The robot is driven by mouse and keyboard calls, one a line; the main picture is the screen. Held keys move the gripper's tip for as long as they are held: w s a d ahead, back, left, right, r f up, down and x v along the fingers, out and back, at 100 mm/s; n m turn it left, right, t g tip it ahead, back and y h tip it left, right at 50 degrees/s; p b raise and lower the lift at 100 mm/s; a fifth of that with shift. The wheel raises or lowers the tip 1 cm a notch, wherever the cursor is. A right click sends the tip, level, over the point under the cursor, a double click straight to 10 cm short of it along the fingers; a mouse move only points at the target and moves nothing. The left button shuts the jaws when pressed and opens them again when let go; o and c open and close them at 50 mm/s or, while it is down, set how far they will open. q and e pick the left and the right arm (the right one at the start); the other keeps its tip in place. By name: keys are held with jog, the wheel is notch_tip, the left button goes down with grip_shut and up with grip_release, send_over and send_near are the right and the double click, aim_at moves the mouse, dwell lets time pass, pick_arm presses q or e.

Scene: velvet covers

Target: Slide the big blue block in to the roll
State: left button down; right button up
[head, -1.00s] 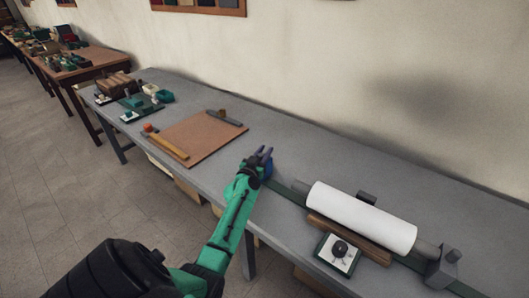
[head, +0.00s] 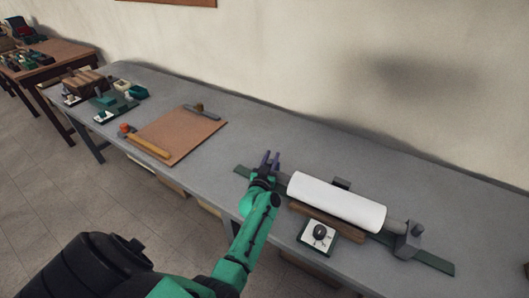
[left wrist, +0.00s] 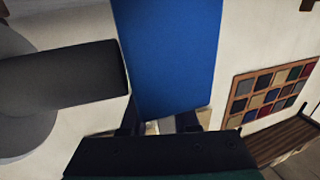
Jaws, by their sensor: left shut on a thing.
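The white roll (head: 335,201) lies on its side along a dark green rail (head: 436,263) on the grey bench. My left gripper (head: 270,160) is just off the roll's left end, over the rail. It is shut on the big blue block (left wrist: 170,55), which fills the top middle of the left wrist view above the fingers (left wrist: 158,122). In the head view the block is hidden by the gripper. A dark grey shaft end (left wrist: 65,76) shows close left of the block in the wrist view. Whether they touch is unclear. My right gripper is out of view.
A grey end stand (head: 409,241) closes the roll's right side. A wooden bar (head: 327,221) and a dial box (head: 318,236) lie in front. A brown board (head: 178,137) with tools lies left.

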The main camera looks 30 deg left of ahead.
pick_arm(q)
jog(key=shift+d+f, duration=0.2)
jog(key=c, duration=0.7)
grip_release()
jog(key=shift+o, duration=0.2)
jog(key=shift+d+r, duration=0.15)
jog(key=shift+d, duration=0.05)
jog(key=shift+a, duration=0.1)
jog(key=shift+s, duration=0.25)
jog(key=p+v, duration=0.6)
jog(key=v, duration=0.8)
jog(key=shift+p, duration=0.35)
